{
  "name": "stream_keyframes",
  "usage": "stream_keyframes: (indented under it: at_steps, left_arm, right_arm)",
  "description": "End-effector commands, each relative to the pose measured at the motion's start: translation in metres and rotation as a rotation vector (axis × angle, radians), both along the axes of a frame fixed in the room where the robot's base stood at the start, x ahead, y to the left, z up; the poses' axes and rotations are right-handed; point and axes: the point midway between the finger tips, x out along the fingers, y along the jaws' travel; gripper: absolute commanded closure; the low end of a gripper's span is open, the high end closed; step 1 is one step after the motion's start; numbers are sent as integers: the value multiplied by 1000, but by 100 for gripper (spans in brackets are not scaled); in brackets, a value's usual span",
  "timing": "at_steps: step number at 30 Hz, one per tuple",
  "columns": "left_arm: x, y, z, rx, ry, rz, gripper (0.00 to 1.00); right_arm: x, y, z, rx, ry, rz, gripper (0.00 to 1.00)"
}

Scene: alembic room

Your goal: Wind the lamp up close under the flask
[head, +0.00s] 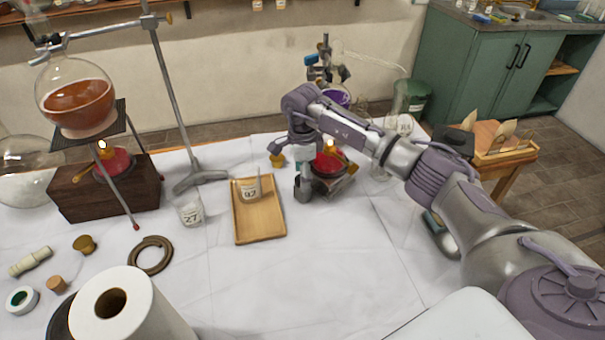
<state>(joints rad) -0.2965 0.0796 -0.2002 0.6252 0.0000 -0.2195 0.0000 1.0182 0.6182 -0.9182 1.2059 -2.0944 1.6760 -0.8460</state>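A red spirit lamp (325,166) with a small flame stands on a low metal stand (340,188), probably a lab jack, right of the table's middle. A flask with purple liquid (337,95) is held behind and above it, partly hidden by my arm. My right gripper (297,167) points down at the left side of the lamp and stand. I cannot tell whether it touches them or how far its fingers are apart. Another red lamp (112,163) burns on a wooden block at the left, below a round flask of orange liquid (77,103). My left gripper is not in view.
Another beaker (190,212), a cork ring (150,255) and a paper roll (140,310) are at the left. A stand foot (200,181) is behind. The front middle of the white cloth is clear.

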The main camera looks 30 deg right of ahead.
Motion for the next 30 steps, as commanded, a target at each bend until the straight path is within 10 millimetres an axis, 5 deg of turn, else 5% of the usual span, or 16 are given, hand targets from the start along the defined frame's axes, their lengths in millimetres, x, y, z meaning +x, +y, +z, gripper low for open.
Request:
stream_keyframes:
  at_steps: [11,21,30]
  left_arm:
    - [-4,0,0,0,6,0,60]
    - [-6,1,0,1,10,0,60]
    - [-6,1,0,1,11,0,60]
  right_arm:
    - [0,0,-5,0,-1,0,34]
    - [0,0,-5,0,-1,0,91]
    - [0,0,-5,0,-1,-36,92]
